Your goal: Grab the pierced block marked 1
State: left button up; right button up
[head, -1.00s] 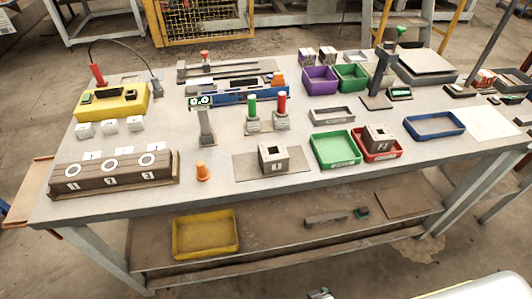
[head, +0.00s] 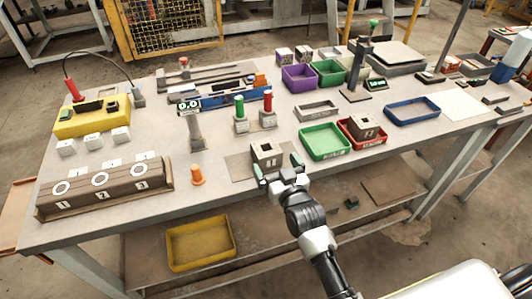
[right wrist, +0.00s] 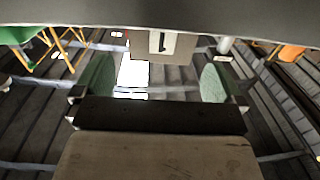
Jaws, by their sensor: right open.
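My left gripper is not in view.
A similar block marked otherwise (head: 364,130) sits in a red tray (head: 371,141), beside a green tray (head: 325,143). Red and green cylinders on pale bases stand behind the block.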

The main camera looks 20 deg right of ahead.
aim_at(271, 156)
jog(key=w, duration=0.2)
jog(key=w+p, duration=0.1)
jog(key=w, duration=0.2)
jog(key=shift+w+a+r, duration=0.15)
jog(key=shift+w+a, duration=0.05)
jog(key=c, duration=1.1)
